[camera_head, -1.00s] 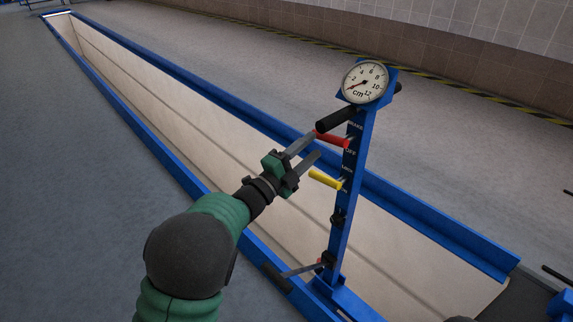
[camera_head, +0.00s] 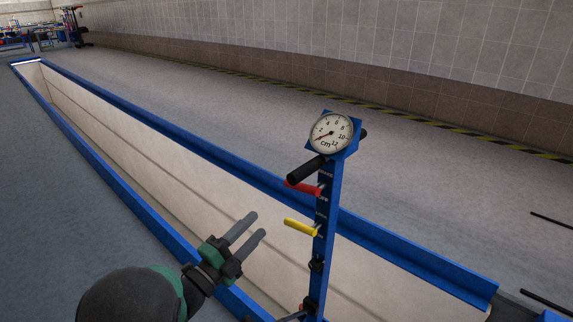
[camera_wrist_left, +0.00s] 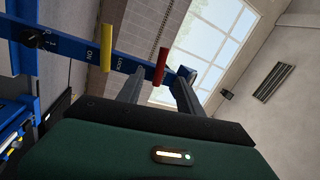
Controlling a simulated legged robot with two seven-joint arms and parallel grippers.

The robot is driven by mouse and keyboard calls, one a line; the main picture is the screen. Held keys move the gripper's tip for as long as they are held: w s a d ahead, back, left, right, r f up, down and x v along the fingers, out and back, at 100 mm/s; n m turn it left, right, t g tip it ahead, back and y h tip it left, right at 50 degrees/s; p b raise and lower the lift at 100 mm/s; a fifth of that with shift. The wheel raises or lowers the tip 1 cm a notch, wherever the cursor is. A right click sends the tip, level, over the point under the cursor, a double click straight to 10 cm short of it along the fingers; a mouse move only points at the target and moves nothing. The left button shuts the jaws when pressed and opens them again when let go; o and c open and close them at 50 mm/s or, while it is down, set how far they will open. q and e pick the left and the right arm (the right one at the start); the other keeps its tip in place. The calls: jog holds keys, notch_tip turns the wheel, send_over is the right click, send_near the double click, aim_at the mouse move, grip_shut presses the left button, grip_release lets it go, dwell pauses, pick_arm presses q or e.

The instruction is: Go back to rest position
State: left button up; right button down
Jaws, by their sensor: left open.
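My left gripper (camera_head: 250,230) is open and empty in the head view, to the left of the jack's post and apart from it. Its two fingers (camera_wrist_left: 158,92) also show in the left wrist view. The blue jack post (camera_head: 325,240) stands upright with a round dial (camera_head: 330,133) on top. A black grip (camera_head: 306,169), a red lever (camera_head: 303,187) and a yellow lever (camera_head: 300,227) stick out to its left. The wrist view shows the red lever (camera_wrist_left: 160,67) and the yellow lever (camera_wrist_left: 106,48) beyond the fingers. My right gripper is not in view.
A long pit with blue rails (camera_head: 180,140) runs from the far left to the lower right, under the post. Grey floor (camera_head: 200,95) lies open beyond it. A tiled wall (camera_head: 400,50) and a yellow-black floor stripe (camera_head: 390,125) are at the back.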

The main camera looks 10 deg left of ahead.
pick_arm(q)
jog(key=s+a+f+n+g+y, duration=0.3)
jog(key=a+f+n+g+y, duration=0.3)
jog(key=f+n+y, duration=0.6)
jog(key=s+d+f+n+g+h, duration=0.1)
jog(key=s+f+n+g, duration=0.35)
jog(key=s, duration=0.55)
jog(key=s+d+f+n+g, duration=0.1)
jog(key=s+f+n+g, duration=0.4)
jog(key=s, duration=0.6)
notch_tip(320, 180, up, 35)
jog(key=p, duration=3.3)
jog(key=shift+f+n+t+p, duration=0.15)
jog(key=shift+n+t+p, duration=0.15)
jog(key=shift+n+t, duration=0.05)
jog(key=shift+s+a, duration=0.1)
